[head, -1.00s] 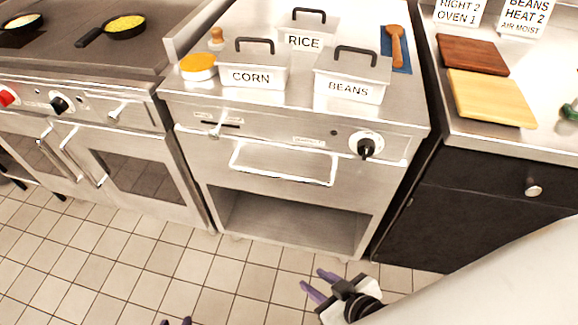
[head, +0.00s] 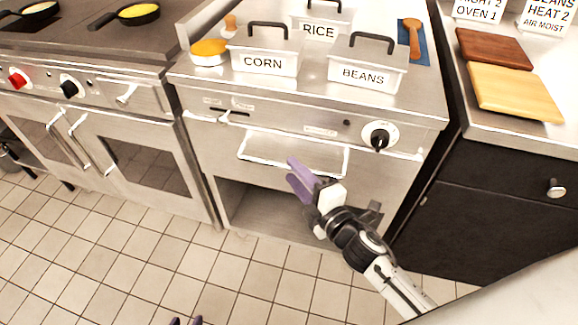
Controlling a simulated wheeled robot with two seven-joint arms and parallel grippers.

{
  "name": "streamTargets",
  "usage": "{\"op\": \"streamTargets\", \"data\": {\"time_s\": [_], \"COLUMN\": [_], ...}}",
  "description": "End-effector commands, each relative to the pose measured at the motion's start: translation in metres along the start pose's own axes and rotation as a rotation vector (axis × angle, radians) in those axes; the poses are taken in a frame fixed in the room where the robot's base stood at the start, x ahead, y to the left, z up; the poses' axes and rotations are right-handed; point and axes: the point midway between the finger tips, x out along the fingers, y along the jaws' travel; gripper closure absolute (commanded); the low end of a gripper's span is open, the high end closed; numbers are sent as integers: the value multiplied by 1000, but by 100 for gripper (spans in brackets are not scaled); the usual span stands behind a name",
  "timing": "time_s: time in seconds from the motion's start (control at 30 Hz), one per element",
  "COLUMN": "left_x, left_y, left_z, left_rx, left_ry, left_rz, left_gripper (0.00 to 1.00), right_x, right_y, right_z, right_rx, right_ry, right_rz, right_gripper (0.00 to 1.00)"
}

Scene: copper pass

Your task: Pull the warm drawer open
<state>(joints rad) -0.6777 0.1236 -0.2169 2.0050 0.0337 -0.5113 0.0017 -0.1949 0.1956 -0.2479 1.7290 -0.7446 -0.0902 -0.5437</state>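The warm drawer (head: 212,157) is the steel front below the control panel of the middle counter unit, and it looks shut. Its wide bar handle (head: 275,168) stands out from it. My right gripper (head: 292,170) is in front of the drawer, near the right half of the handle. Its two purple fingers are apart with nothing seen between them. I cannot tell whether they touch the bar. My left gripper (head: 186,321) shows only as two purple tips, apart, at the bottom edge, over the floor and well away from the drawer.
Corn (head: 263,64), beans (head: 366,76) and rice (head: 320,31) containers stand on the counter above. A black knob (head: 380,138) sits right of the handle. An open shelf (head: 262,208) lies below. Oven doors (head: 140,165) are left, a dark cabinet (head: 490,210) right. The tiled floor in front is clear.

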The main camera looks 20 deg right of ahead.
Motion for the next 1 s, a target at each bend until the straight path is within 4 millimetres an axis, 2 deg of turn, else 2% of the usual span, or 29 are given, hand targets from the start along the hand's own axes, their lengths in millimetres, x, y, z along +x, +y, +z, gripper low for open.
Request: {"op": "streamTargets", "data": {"time_s": [0.03,0.2,0.57,0.77,1.0], "left_x": [0,1,0,0,0], "left_y": [0,0,1,1,0], "left_z": [2,6,9,9,9], "left_rx": [-1,-2,-3,-3,-2], "left_ry": [-2,-8,-14,-14,-14], "left_rz": [0,1,2,2,1], "left_gripper": [69,69,69,69,69], "right_x": [9,28,34,34,34], "right_y": [1,0,0,0,0], "right_z": [0,0,0,0,0], "right_rx": [0,3,4,4,4], "right_ry": [0,-1,-1,-1,-1], "right_rz": [2,0,-1,-1,-1], "right_gripper": [69,69,69,99,100]}}
